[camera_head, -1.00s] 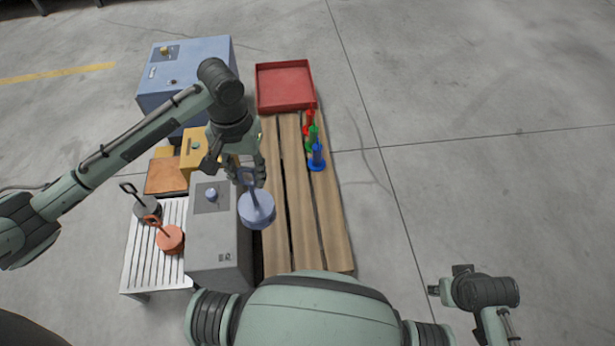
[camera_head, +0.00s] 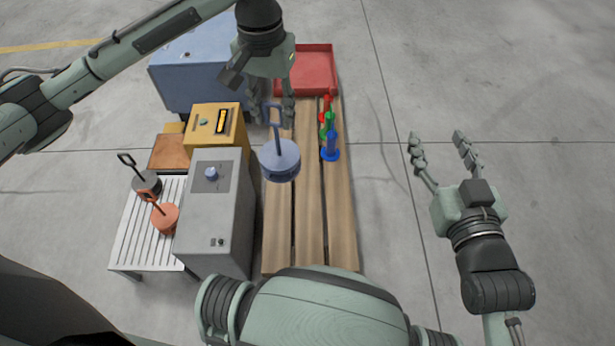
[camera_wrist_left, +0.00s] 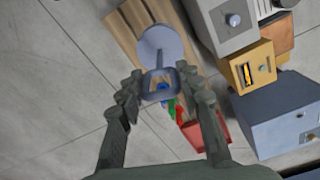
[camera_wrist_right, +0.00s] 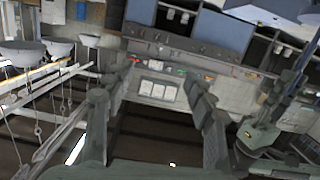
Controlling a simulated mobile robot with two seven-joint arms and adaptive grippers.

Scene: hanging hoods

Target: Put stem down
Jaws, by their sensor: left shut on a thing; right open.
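My left gripper (camera_head: 272,106) is shut on the looped handle of a blue-grey piece (camera_head: 280,162), a thick round disc with a stem rising to the loop. It hangs over the slatted wooden bench (camera_head: 308,225); its clearance is hard to judge. In the left wrist view the disc (camera_wrist_left: 163,42) lies beyond the fingers, with the loop between them. Small upright stems on round bases, blue (camera_head: 331,146), green (camera_head: 327,124) and red (camera_head: 326,104), stand in a row to its right on the bench. My right gripper (camera_head: 438,143) is open and empty, right of the bench.
A red tray (camera_head: 318,88) is at the bench's far end. A grey box (camera_head: 215,222), a yellow box (camera_head: 212,150) and a large blue box (camera_head: 180,85) stand left. A white slatted table (camera_head: 130,235) holds a grey piece (camera_head: 146,184) and an orange piece (camera_head: 164,218) with handles.

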